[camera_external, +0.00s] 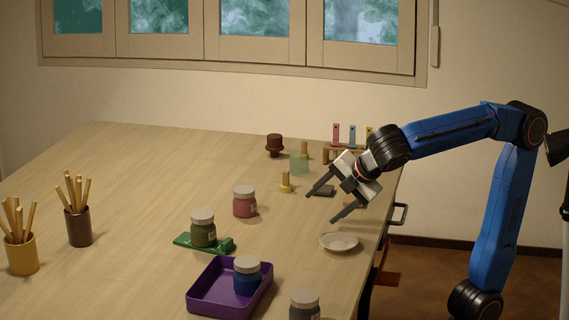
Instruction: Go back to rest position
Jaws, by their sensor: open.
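My gripper (328,205) is open with nothing between its two dark fingers. It hangs above the right part of the wooden table (150,200), at the end of my blue arm, which reaches in from the right. The fingers point down and to the left. A small white dish (339,242) lies below and in front of the fingers. I cannot tell the exact height of the fingertips above the table.
A red jar (244,203) stands left of my gripper. A green jar (203,230) is on a green holder (183,241). A blue jar (247,278) is in a purple tray (196,299); another jar (305,306) stands nearby. Stick-filled cups (78,228) stand left. Small items line the back.

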